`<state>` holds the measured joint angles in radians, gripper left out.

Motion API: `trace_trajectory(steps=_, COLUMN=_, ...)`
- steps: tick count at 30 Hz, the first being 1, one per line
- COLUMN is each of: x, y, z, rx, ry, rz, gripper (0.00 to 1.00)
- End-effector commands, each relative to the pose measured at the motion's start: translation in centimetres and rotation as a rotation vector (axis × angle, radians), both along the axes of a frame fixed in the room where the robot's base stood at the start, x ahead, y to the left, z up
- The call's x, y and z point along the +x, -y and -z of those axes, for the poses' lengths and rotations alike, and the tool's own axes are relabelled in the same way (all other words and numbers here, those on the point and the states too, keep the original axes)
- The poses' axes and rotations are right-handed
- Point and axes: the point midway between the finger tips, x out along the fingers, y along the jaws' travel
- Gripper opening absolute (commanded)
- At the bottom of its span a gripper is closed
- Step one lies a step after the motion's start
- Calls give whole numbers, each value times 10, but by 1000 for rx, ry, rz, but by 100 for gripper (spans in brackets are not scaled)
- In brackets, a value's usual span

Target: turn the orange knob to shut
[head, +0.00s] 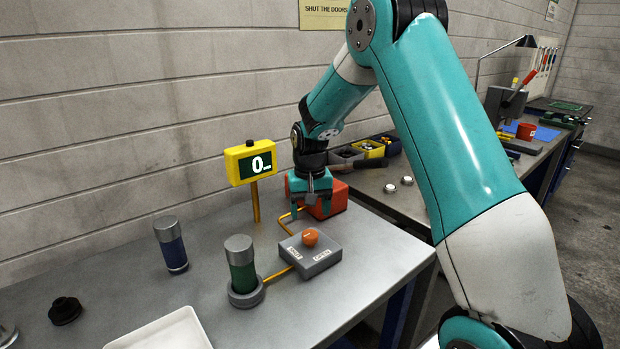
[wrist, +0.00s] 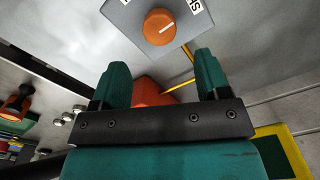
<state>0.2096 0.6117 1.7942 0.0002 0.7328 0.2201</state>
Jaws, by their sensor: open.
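The orange knob (head: 310,237) sits on top of a grey box (head: 325,259) with two white labels, on the metal bench. In the wrist view the knob (wrist: 160,27) shows a white pointer line, beyond my fingertips. The label lettering there is partly cut off. My gripper (head: 310,208) is open and empty, pointing down above the bench, behind the knob box and close to a red-orange box (head: 335,197). The fingers are apart from the knob. In the wrist view the two teal fingers (wrist: 160,75) stand wide apart.
A yellow display (head: 251,162) reading 0 stands on a post left of my gripper. A green cylinder (head: 242,268) in a grey holder, a blue cylinder (head: 171,246), a black cap (head: 65,310) and a white tray (head: 165,335) are to the left. Yellow tubing runs to the knob box.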

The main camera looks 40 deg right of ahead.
Motion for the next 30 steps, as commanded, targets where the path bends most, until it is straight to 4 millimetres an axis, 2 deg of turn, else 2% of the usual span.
trace_trajectory(steps=6, x=1, y=0, z=-56, rx=-2, ry=6, rz=1, gripper=69)
trace_trajectory(steps=12, x=1, y=1, z=-92, rx=-1, ry=4, rz=1, gripper=69)
trace_trajectory(steps=18, x=0, y=0, z=-106, rx=0, ry=1, rz=1, gripper=69)
trace_trajectory(steps=30, x=0, y=0, z=-107, rx=0, ry=1, rz=1, gripper=69)
